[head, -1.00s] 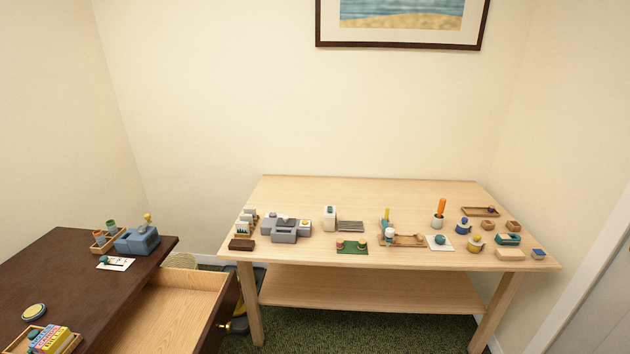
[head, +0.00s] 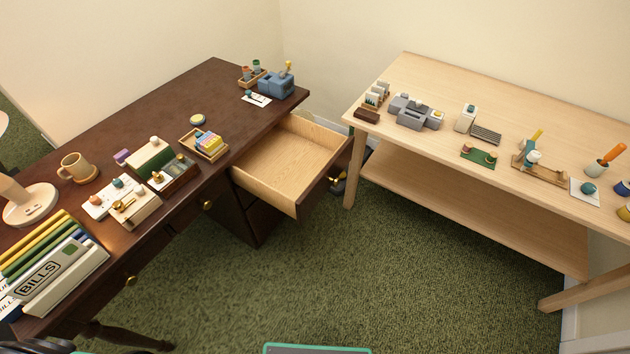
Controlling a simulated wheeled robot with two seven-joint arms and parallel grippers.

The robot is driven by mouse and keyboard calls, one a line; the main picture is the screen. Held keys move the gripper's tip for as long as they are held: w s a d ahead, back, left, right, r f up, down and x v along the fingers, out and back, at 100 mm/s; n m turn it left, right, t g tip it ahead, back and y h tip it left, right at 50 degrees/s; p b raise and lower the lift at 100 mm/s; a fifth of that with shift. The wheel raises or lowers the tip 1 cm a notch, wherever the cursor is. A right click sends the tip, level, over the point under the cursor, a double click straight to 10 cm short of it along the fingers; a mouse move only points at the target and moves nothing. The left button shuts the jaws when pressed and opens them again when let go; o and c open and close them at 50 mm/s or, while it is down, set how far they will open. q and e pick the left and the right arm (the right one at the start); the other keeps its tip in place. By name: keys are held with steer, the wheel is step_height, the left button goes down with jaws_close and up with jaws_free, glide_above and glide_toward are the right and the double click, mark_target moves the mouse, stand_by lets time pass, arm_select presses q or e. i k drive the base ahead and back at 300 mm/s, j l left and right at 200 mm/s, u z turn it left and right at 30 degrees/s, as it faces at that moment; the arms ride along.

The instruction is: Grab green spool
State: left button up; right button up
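A small green-topped item that looks like the green spool (head: 256,65) stands upright in a small wooden tray (head: 259,81) at the far end of the dark desk. A reddish-topped item (head: 246,73) stands beside it in the same tray. They are small in the head view, so their exact shape is hard to tell. Neither of my grippers shows in the head view.
A blue-grey device (head: 276,84) and a white card (head: 257,99) sit near the tray. An open, empty-looking drawer (head: 290,160) juts from the dark desk (head: 140,112). A light wooden table (head: 430,77) with many small items stands right. Green carpet (head: 330,260) between is clear.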

mark_target(494, 156)
steer(key=z, duration=1.25)
